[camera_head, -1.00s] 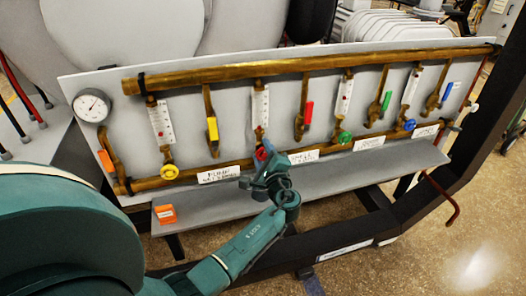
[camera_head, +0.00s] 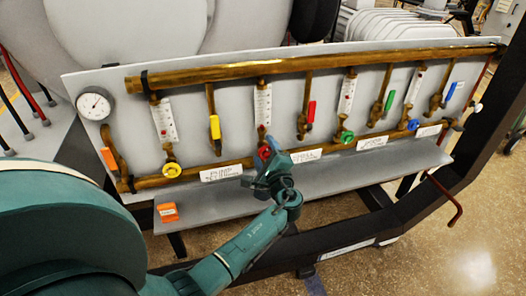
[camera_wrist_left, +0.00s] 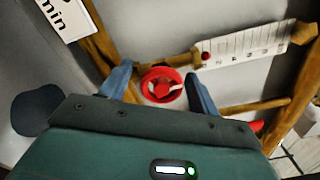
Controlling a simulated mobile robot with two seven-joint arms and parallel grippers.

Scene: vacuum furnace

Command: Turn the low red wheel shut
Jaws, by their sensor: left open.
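The low red wheel (camera_head: 264,153) sits on the lower brass pipe, below a white flow gauge (camera_head: 262,105), and is partly covered by my left gripper (camera_head: 262,164). In the left wrist view the red wheel (camera_wrist_left: 163,86) shows as a ring with a red hub. My left gripper (camera_wrist_left: 158,84) is open, with one blue-grey finger to each side of the wheel. Gaps show between fingers and rim; I cannot tell whether the tips reach as deep as the wheel. My right gripper is not in view.
A yellow wheel (camera_head: 171,170) is to the left, a green wheel (camera_head: 346,136) and a blue wheel (camera_head: 413,125) to the right. A red lever (camera_head: 311,112) and a yellow lever (camera_head: 214,127) flank the gauge. A grey ledge (camera_head: 340,171) runs below the panel.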

